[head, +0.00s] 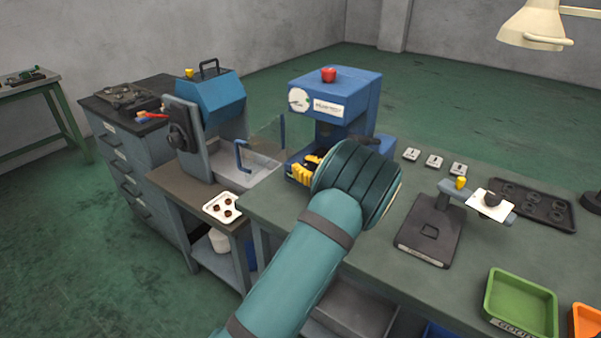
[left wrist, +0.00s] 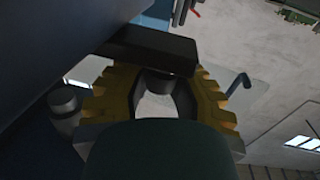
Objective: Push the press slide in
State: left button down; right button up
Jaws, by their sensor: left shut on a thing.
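The blue press (head: 356,92) stands on the green bench, with a red button on top and a round dial on its front. My left arm reaches to its lower front. The yellow fingers of my left gripper (head: 304,169) are at the press opening, and my wrist hides much of that area. In the left wrist view the yellow fingers stand on both sides of a dark block, the press slide's front part (left wrist: 150,50), and are shut on it. How far the slide stands out is hidden. My right gripper is not in view.
A clear guard panel (head: 267,138) and a second blue-topped machine (head: 211,97) stand left of the press. A white tray (head: 222,207) with small parts lies in front of it. A black fixture (head: 429,232) and a green bin (head: 520,304) are on the right bench.

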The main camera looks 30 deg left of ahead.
pick_arm(q)
jog(key=shift+w+d, duration=0.15)
jog(key=shift+w, duration=0.05)
jog(key=c, duration=0.8)
grip_release()
jog(key=shift+w, duration=0.15)
jog(key=shift+o, duration=0.2)
jog(key=v, duration=1.2)
